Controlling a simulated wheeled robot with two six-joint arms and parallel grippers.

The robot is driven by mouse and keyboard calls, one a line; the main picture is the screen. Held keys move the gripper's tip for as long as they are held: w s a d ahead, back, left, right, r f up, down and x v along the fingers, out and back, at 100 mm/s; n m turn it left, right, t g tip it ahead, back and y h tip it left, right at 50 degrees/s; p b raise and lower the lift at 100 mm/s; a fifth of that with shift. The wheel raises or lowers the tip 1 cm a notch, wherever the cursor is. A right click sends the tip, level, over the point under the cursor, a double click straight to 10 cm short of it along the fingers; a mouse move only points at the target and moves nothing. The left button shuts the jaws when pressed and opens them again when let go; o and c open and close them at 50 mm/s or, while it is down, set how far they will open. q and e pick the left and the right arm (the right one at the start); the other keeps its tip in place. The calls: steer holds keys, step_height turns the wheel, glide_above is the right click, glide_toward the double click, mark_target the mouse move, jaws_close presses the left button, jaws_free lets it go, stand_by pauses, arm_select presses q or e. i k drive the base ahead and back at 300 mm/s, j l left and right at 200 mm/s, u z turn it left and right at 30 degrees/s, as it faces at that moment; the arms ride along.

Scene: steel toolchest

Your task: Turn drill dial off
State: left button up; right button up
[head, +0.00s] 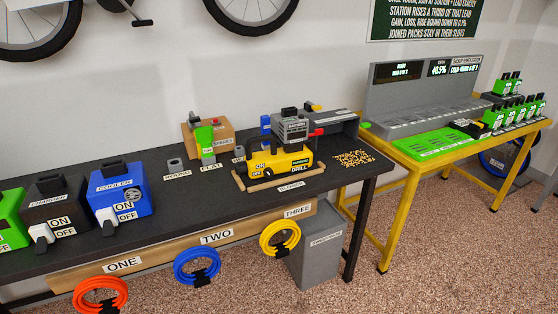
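The yellow drill (283,164) lies on the black workbench (340,177), in a wooden cradle (262,187) right of the bench's middle. Neither of my grippers shows in the head view.
A black charger (62,204) and a blue cooler (119,193), each marked ON and OFF, stand left. Blocks and a wooden box (222,134) sit behind the drill. Coiled hoses (198,267) hang in front. A yellow-framed table (400,165) stands right.

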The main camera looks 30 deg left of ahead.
mark_target(267, 173)
steer(key=u, duration=0.35)
steer(key=i+l+u, duration=0.15)
steer(key=u, duration=0.3)
steer(key=i+l+u, duration=0.1)
steer(key=u, duration=0.35)
steer(key=i+l+u, duration=0.1)
steer(key=l+u, duration=0.15)
steer(key=u, duration=0.2)
steer(key=l+u, duration=0.25)
steer(key=u, duration=0.2)
